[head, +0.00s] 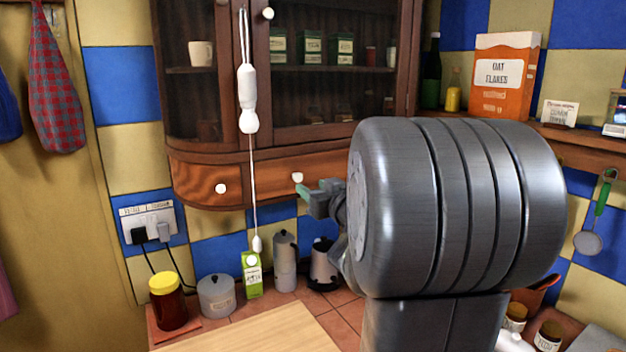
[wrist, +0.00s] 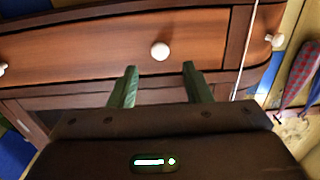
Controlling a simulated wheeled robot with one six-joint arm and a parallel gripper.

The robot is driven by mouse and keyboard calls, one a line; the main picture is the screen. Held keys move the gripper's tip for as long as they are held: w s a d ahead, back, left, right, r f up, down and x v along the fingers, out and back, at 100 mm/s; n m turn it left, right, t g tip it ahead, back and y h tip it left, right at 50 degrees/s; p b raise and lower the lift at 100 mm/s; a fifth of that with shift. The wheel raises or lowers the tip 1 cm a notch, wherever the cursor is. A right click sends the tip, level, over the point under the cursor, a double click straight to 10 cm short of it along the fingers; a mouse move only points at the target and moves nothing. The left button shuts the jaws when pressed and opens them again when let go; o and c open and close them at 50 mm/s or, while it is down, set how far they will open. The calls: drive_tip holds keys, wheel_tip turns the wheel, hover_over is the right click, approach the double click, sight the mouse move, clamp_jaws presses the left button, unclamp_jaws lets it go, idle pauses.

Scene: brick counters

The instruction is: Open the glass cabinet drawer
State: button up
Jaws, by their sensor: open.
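The wooden cabinet has glass doors (head: 335,55) above a row of drawers. The middle drawer (head: 265,182) has a round white knob (head: 297,177) and looks flush with the cabinet front. In the wrist view, which looks turned over, this drawer (wrist: 100,45) spans the upper part and its knob (wrist: 160,51) lies centred just beyond my fingertips. My gripper (wrist: 160,70) is open and empty, its green fingers on either side of the knob's line. In the head view my gripper (head: 308,193) is close to the knob; my arm hides the drawer's right part.
A left drawer knob (head: 221,188) and a hanging white cord pull (head: 248,100) are to the left. Below stand a jar (head: 168,302), a grey pot (head: 216,296), a green carton (head: 252,275) and a coffee pot (head: 285,262). A shelf with an oat flakes box (head: 503,75) is at right.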

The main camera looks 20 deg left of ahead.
sight(299, 179)
drive_tip(key=p+x, duration=0.1)
drive_tip(key=x, duration=0.6)
clamp_jaws()
